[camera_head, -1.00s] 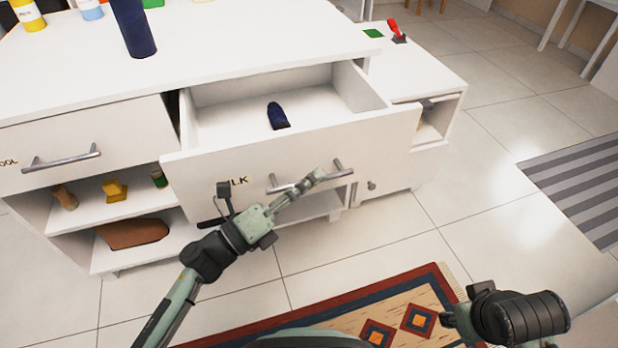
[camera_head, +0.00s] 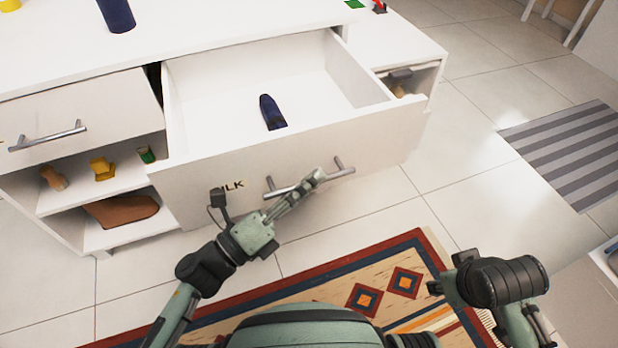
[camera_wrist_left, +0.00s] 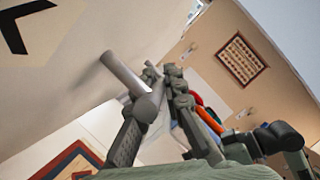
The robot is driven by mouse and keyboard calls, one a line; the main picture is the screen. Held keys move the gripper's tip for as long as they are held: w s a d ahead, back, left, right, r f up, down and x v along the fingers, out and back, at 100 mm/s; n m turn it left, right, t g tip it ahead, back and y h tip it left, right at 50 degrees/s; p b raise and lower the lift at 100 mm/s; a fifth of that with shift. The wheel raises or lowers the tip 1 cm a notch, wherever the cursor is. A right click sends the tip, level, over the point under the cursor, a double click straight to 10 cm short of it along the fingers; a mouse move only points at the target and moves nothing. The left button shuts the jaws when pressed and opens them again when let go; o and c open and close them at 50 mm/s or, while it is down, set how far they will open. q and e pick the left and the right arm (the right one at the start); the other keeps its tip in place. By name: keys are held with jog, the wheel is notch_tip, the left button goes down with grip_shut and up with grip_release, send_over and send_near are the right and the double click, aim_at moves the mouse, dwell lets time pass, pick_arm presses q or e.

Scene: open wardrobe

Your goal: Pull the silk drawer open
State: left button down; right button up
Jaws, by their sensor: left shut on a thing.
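The silk drawer (camera_head: 375,135) is pulled well out of the white wardrobe unit, and its label is partly covered by my left wrist parts. A dark blue object (camera_head: 271,112) lies inside it. The drawer's grey bar handle (camera_head: 283,191) is on its front. My left gripper (camera_head: 316,176) is shut on the handle near its right part. In the left wrist view the handle (camera_wrist_left: 135,82) runs between the fingers. My right arm is at the lower right of the head view, and its gripper's jaws (camera_head: 436,288) are too unclear to read.
A closed drawer (camera_head: 110,108) with a handle is at left, above shelves with small items and a brown shoe (camera_head: 120,211). A dark blue bottle (camera_head: 116,14) stands on top. A patterned rug (camera_head: 330,290) and a striped mat (camera_head: 575,155) lie on the floor.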

pick_arm(q)
jog(key=c, duration=1.6)
grip_release()
jog(key=v, duration=0.7)
jog(key=shift+a, duration=0.2)
jog(key=shift+s+f, duration=0.1)
jog(key=shift+s, duration=0.1)
